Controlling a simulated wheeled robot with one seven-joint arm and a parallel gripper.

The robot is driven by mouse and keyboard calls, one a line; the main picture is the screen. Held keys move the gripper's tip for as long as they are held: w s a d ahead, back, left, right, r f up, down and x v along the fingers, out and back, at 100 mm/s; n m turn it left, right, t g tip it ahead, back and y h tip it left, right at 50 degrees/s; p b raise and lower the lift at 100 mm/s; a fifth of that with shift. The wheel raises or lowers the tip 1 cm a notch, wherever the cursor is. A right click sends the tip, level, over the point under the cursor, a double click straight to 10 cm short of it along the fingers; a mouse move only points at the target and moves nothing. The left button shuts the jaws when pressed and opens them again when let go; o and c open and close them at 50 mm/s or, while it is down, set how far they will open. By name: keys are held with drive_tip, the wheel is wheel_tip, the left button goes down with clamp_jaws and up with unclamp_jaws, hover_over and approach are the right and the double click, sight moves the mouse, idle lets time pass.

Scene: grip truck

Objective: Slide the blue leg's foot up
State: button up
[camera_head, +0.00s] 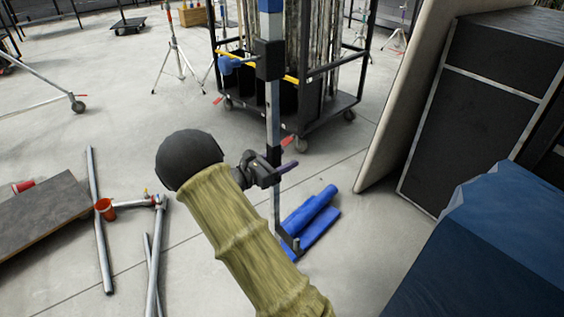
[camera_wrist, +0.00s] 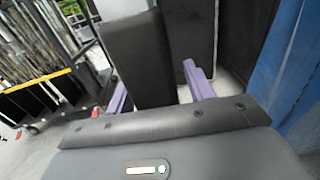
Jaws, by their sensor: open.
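The blue-marked leg is an upright silver pole (camera_head: 272,105) with a blue band (camera_head: 270,5) at the top of the head view and a black clamp block with a blue knob (camera_head: 230,65) below it. A red lever (camera_head: 287,142) sits lower on it. Its lower end meets a dark base (camera_head: 291,243) on the floor. My gripper (camera_head: 276,170) is at the pole's lower part, by a black section. In the wrist view its purple fingers (camera_wrist: 160,86) are apart, with a black block (camera_wrist: 137,58) showing between them. I cannot tell whether they touch it.
A black wheeled cart (camera_head: 318,118) stands behind. A pale leaning panel (camera_head: 405,105), black case (camera_head: 492,45) and blue covered object (camera_head: 490,255) crowd the right.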

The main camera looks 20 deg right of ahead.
clamp_jaws()
wheel_tip(320, 180, up, 13)
drive_tip(key=p, duration=1.2)
drive_tip(key=shift+p, duration=0.3)
drive_tip(key=shift+w, duration=0.1)
unclamp_jaws()
drive_tip(key=shift+f, duration=0.15)
drive_tip(key=shift+a, duration=0.1)
